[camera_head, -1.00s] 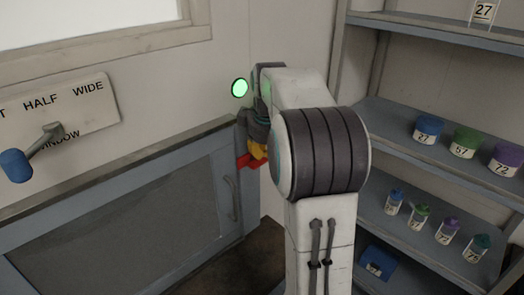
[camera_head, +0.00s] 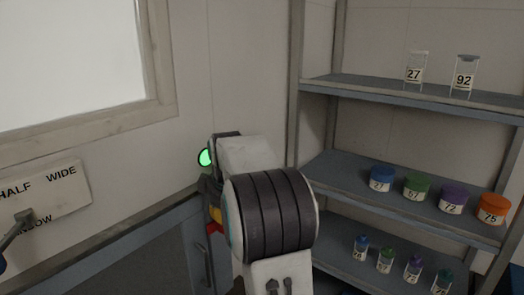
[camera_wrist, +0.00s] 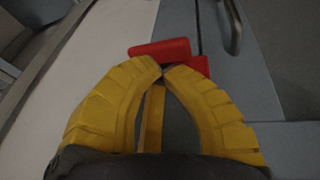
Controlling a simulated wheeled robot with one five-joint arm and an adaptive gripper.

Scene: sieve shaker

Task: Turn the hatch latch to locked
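The hatch latch is a red handle (camera_wrist: 160,50) just beyond my fingertips in the wrist view. Its bar lies roughly crosswise, and another red part is partly hidden behind the right finger. My gripper (camera_wrist: 162,70) has its two yellow fingers brought together at the tips, with no object visible between them. Whether the tips touch the latch I cannot tell. In the head view my gripper (camera_head: 214,205) is mostly hidden by my arm, and a bit of the red latch (camera_head: 214,228) shows below it. The latch is by the top edge of the grey-blue hatch (camera_head: 165,250).
A metal hatch handle (camera_wrist: 234,27) is right of the latch. Shelves (camera_head: 345,170) with numbered jars (camera_head: 382,178) and vials stand at the right. A green light (camera_head: 206,157) shows beside my arm.

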